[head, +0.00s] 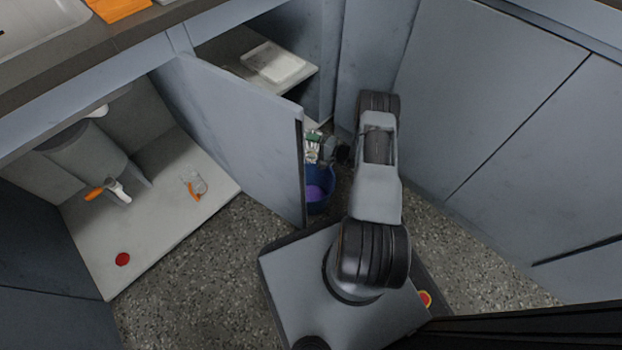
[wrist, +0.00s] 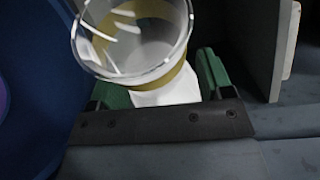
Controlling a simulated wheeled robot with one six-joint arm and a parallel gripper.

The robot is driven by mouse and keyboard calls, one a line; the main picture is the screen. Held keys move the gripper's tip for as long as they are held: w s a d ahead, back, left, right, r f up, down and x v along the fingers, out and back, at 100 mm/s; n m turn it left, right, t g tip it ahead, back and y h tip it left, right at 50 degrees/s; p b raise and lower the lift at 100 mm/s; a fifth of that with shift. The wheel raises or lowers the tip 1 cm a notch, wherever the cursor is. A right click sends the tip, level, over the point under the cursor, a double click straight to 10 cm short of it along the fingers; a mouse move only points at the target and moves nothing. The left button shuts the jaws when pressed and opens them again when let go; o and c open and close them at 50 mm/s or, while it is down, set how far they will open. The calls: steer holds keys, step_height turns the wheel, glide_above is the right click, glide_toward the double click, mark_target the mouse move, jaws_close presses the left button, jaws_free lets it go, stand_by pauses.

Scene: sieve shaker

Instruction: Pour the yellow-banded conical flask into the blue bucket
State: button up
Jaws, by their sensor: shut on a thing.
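The yellow-banded conical flask (wrist: 135,45) is clear glass with a yellow band. In the wrist view a wide round end of it faces the camera. My gripper (wrist: 160,85), with green finger pads, is shut on it. In the head view my gripper (head: 326,148) and the flask (head: 312,147) are small and partly hidden by the open door. The blue bucket (head: 319,205) stands on the floor below them, with purple inside, its left side hidden by the door. It also shows as a dark blue surface at the wrist view's left (wrist: 35,100). I cannot tell the flask's exact tilt.
An open cabinet door (head: 245,125) stands close left of the bucket. Another flask with an orange band (head: 194,185) and a red disc (head: 122,259) are on the pale board at left. A white tray (head: 272,62) lies on a shelf behind. Closed cabinet fronts (head: 480,110) bound the right.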

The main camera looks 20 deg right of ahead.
steer(key=shift+w+d+m, duration=0.1)
steer(key=shift+w+m, duration=0.15)
steer(key=shift+m, duration=0.05)
steer(key=shift+w+r+m, duration=0.1)
steer(key=shift+r+m, duration=0.05)
steer(key=shift+m, duration=0.15)
steer(key=m+g, duration=0.1)
steer(key=r+m+g+p, duration=0.1)
steer(key=m, duration=0.1)
steer(key=s+m+g, duration=0.1)
steer(key=shift+r+m+p, duration=0.25)
steer(key=shift+m+p, duration=0.15)
steer(key=shift+w+r+m+g, duration=0.2)
steer(key=shift+w+m+g, duration=0.2)
steer(key=shift+m, duration=0.2)
steer(key=shift+w+d+f+m+g+b, duration=0.15)
steer(key=shift+w+f+m+g+b, duration=0.15)
steer(key=shift+f+m+b, duration=0.5)
steer(key=shift+w+d+f+m+g+y, duration=0.1)
steer(key=shift+w+m+g+y, duration=0.15)
steer(key=shift+m+g, duration=0.3)
steer(key=shift+w+d+m+g+y, duration=0.1)
steer(key=shift+w+m+g+y, duration=0.1)
steer(key=shift+m+g, duration=0.3)
